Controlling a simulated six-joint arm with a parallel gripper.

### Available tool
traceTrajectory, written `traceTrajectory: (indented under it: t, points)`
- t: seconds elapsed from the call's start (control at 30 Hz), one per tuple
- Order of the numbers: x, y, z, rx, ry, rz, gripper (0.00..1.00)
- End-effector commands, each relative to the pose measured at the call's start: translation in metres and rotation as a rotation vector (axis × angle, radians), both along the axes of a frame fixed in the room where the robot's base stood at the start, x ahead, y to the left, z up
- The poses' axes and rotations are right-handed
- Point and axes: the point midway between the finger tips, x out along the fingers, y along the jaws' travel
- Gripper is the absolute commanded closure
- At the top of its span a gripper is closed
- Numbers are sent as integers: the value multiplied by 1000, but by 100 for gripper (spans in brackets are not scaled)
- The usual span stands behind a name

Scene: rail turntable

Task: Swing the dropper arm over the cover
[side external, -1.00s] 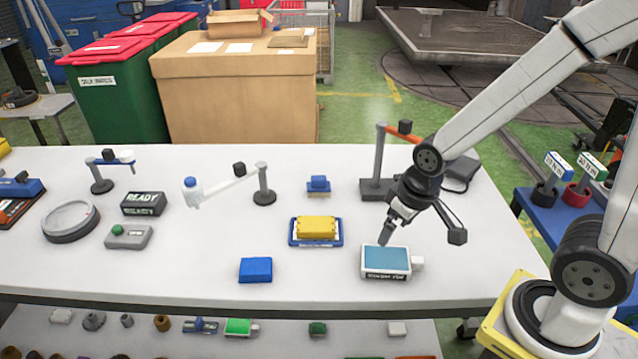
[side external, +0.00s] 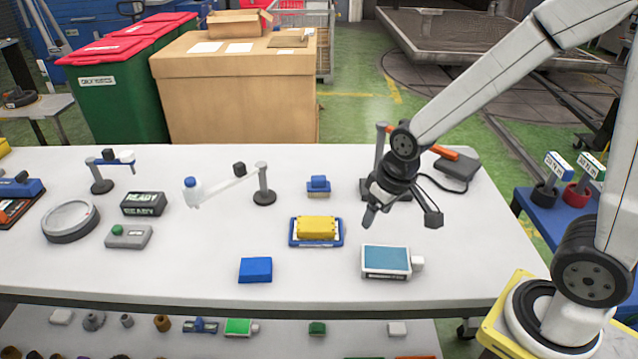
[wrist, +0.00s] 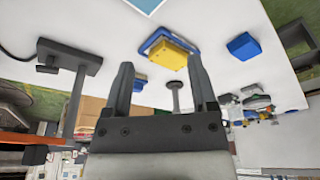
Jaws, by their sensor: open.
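My gripper (side external: 401,220) is open and empty above the table, in front of the grey stand with the orange arm; its fingers also show in the wrist view (wrist: 160,68). A white swing arm (side external: 230,186) with a blue-capped end and a black knob, likely the dropper arm, reaches left from a grey post (side external: 263,185), well left of my gripper. An orange arm (side external: 446,153) on a grey post (side external: 380,150) is partly hidden behind my arm. I cannot tell for sure which thing is the cover; a yellow block (side external: 316,227) sits on a blue-rimmed tray (side external: 292,241).
A white device with a blue screen (side external: 386,259) lies in front of my gripper. A blue block (side external: 255,269), small blue piece (side external: 318,184), READY sign (side external: 143,203), green-button box (side external: 128,236) and round dish (side external: 70,222) stand elsewhere. The front middle of the table is partly clear.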

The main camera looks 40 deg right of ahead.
Motion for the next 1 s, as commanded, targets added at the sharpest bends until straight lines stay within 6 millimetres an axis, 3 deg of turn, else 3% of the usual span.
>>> traceTrajectory:
  t: [0.5,1.0]
  points:
    - [147,23,29,0,-55,17,26]
    - [265,57,45,1,-111,27,26]
